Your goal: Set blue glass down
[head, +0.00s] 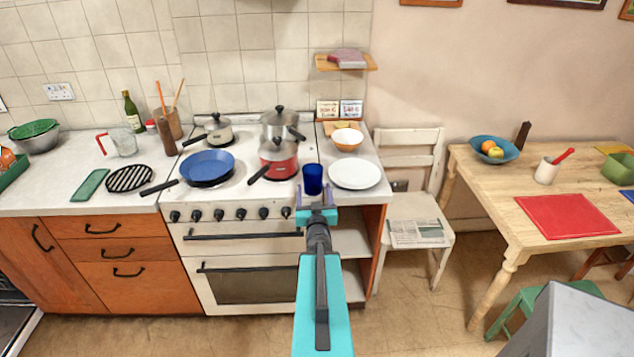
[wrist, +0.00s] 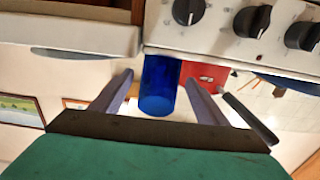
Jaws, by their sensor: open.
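The blue glass (head: 313,177) is upright at the front right corner of the white stove top (head: 235,196), close to the counter beside it. My gripper (head: 316,211) is at the stove's front edge, just in front of the glass. In the wrist view, which is upside down, the blue glass (wrist: 160,85) shows between the two spread fingers of my gripper (wrist: 160,92), with a gap on each side. The fingers are open and do not appear to press on it. The foot of the glass is hidden by the stove edge in the wrist view.
A red pot (head: 279,154) stands behind and left of the glass, its handle pointing left. A white plate (head: 355,173) lies on the right counter, with a bowl (head: 347,139) behind it. A blue pan (head: 207,167) is further left. A chair (head: 416,215) stands to the right.

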